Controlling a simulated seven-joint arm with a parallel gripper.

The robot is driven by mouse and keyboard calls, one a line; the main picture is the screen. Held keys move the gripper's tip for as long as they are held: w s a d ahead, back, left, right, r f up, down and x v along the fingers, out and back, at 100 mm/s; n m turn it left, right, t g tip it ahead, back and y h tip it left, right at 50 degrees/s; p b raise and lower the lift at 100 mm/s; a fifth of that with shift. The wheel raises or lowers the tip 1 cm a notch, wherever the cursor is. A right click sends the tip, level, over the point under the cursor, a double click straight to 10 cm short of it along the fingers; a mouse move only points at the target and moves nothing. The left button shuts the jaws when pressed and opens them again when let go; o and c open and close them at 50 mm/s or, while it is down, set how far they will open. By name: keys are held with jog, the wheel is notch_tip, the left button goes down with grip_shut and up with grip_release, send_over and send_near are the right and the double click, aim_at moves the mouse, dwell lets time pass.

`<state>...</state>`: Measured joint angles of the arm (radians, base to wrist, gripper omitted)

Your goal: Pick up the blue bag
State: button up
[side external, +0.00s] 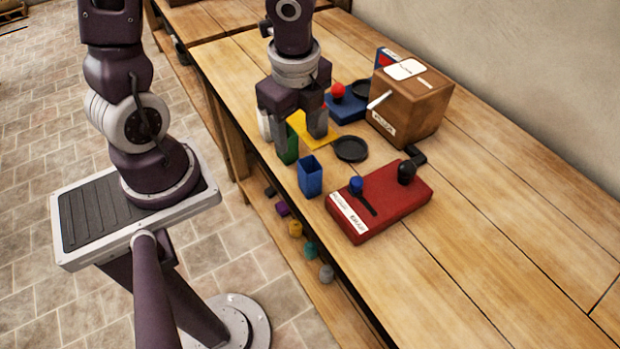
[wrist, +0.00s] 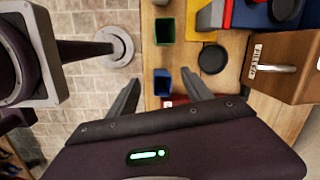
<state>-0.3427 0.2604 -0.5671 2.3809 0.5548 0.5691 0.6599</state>
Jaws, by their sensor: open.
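The blue bag (side external: 310,177) is a small, open-topped, upright box shape near the table's front edge, left of the red machine. In the wrist view the blue bag (wrist: 162,82) shows between my fingertips, with its dark inside visible. My gripper (side external: 300,145) is open and points down, up and to the left of the blue bag in the side view. Its fingers partly hide a green bag (side external: 289,155). In the wrist view my gripper (wrist: 160,76) has its fingers spread and nothing between them is held.
A red machine (side external: 400,205) with blue and black knobs stands close right of the blue bag. A black disc (side external: 351,149), a yellow sheet (side external: 318,139) and a brown box (side external: 420,105) lie behind. A blue base (side external: 345,110) carries a red ball. The table's right end is clear.

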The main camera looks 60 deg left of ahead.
aim_at(310, 176)
jog(key=d+f+m, duration=0.1)
jog(key=d+f+m+h, duration=0.1)
jog(key=f, duration=0.1)
jog(key=f+m, duration=0.1)
jog(key=shift+w+d+f+g+h, duration=0.15)
jog(key=shift+d+g+h, duration=0.15)
jog(key=shift+d+g, duration=0.1)
jog(key=f, duration=0.6)
jog(key=shift+w+f, duration=0.35)
jog(key=shift+w, duration=0.05)
grip_shut()
